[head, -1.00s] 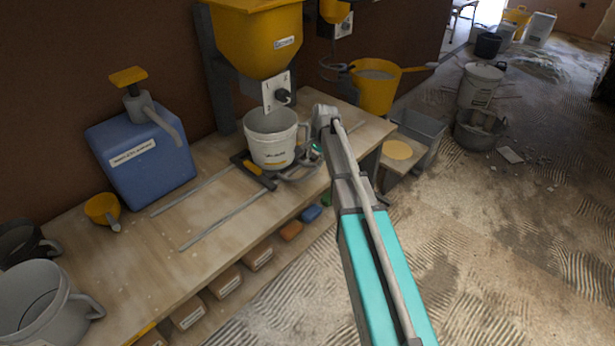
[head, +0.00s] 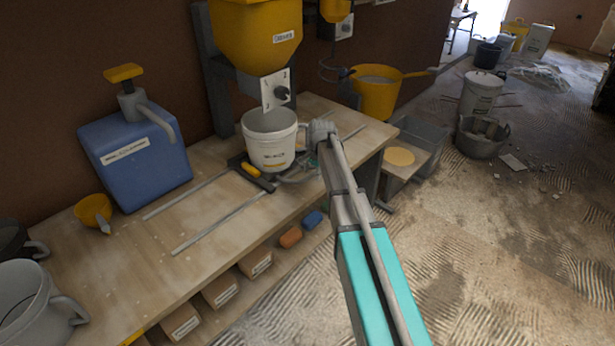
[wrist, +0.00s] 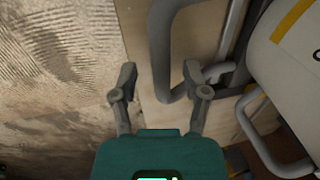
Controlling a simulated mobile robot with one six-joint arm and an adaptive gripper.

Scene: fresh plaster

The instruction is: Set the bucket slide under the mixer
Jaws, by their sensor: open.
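My gripper is largely hidden behind my arm in the head view, just right of the bucket. In the wrist view my gripper (wrist: 158,88) is open and empty. A bent grey bar (wrist: 160,50) lies just beyond and between its fingertips; the bucket (wrist: 292,55) is at right. Contact cannot be told.
The rails' near stretch is clear; open floor lies right.

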